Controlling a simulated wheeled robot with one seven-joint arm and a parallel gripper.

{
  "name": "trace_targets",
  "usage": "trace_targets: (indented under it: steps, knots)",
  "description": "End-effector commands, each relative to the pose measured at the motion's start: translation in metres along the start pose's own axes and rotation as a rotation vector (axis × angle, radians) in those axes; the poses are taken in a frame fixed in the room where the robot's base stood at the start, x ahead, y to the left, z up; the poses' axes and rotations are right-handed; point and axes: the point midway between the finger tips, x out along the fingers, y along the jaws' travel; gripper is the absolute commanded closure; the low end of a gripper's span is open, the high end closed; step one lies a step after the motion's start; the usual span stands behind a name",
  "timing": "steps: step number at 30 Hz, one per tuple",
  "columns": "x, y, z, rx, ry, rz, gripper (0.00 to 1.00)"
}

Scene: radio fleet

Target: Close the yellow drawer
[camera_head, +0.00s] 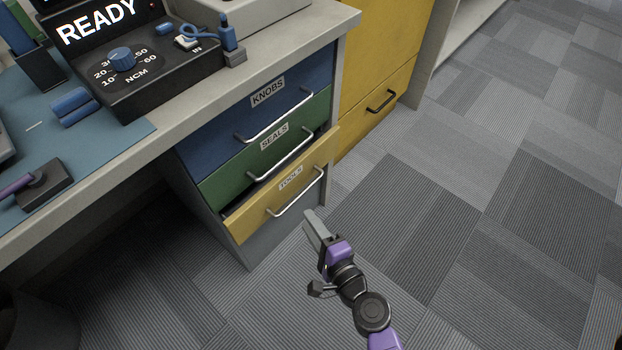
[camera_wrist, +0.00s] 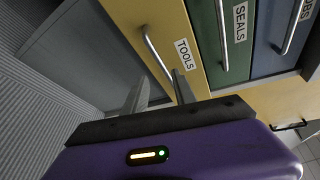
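The yellow drawer (camera_head: 285,190), labelled TOOLS, is the lowest of three in the desk pedestal. It stands slightly out, with a dark gap showing behind its front's upper left edge. Its silver bar handle (camera_head: 297,194) runs along the front. My gripper (camera_head: 312,222) is just in front of and below the handle's right part. In the wrist view, the yellow front (camera_wrist: 160,35) and its handle (camera_wrist: 154,50) lie ahead of the fingers. My gripper's two fingers (camera_wrist: 160,88) are apart with nothing held between them. I cannot tell whether a finger touches the handle.
The green SEALS drawer (camera_head: 265,145) and blue KNOBS drawer (camera_head: 255,105) are above. The desk top (camera_head: 290,45) overhangs them. A yellow cabinet (camera_head: 380,75) stands behind. Carpeted floor (camera_head: 450,220) to the right is clear.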

Motion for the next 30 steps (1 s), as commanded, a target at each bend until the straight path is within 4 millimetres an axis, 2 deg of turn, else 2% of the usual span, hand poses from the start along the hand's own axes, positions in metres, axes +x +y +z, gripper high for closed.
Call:
trace_targets:
  steps: [6,11,24,30]
  knots:
    - [0.000,-0.006,-0.009,-0.224,0.043,-0.011,0.68]
    - [0.006,-0.006,-0.011,-0.272,0.047,-0.012,0.68]
    - [0.066,-0.007,-0.013,-0.271,0.045,-0.012,0.68]
    - [0.078,-0.007,-0.013,-0.271,0.046,-0.011,0.68]
